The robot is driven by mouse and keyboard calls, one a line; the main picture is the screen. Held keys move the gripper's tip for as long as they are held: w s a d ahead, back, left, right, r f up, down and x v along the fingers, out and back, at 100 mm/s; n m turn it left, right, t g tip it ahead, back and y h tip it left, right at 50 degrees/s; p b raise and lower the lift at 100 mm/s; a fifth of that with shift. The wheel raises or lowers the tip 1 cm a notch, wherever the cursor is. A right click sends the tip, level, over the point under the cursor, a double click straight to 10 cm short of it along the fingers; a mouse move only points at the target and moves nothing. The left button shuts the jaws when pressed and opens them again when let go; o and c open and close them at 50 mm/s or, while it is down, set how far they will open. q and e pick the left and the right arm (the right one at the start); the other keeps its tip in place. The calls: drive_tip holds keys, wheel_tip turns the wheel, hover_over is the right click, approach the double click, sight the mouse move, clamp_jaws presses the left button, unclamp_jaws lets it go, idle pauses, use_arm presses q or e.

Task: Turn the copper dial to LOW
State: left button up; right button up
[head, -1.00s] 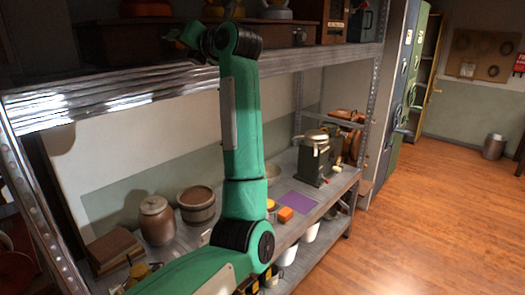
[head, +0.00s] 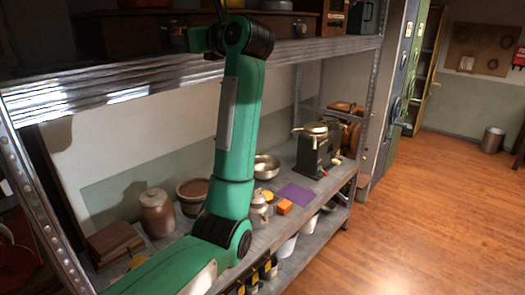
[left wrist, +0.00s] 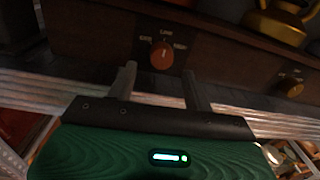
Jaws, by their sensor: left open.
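The copper dial (left wrist: 161,55) is on the dark wooden front of a box in the left wrist view, a round orange knob with small pale labels around its upper side. A light mark shows on its face; I cannot surely tell which label it points to. My left gripper (left wrist: 160,82) is open. Its two fingers reach toward the box, below the dial and on either side of it, with nothing between them. My right gripper is not seen.
A yellow kettle-like pot (left wrist: 275,22) stands above. The metal shelf edge (head: 300,52) runs below the box. The lower shelf holds jars, a bowl (head: 266,166) and a purple mat (head: 296,192).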

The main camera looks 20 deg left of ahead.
use_arm(q)
drive_tip(key=b+v, duration=0.5)
drive_tip(key=v, duration=0.6)
drive_tip(key=w+d+f+m+t+y, duration=0.1)
drive_tip(key=w+f+m, duration=0.4)
drive_tip(key=f, duration=0.5)
drive_tip(key=w+d+f+m+t+y, duration=0.1)
drive_tip(key=w+f+m+t, duration=0.3)
drive_tip(key=f, duration=0.6)
drive_tip(key=w+d+f+m+t, duration=0.1)
drive_tip(key=w+f+m+t, duration=0.1)
drive_tip(key=w+f+m, duration=0.5)
drive_tip(key=shift+w+f+m+t+y, duration=0.4)
drive_tip(key=shift+f+m, duration=0.6)
drive_tip(key=shift+f, duration=1.1)
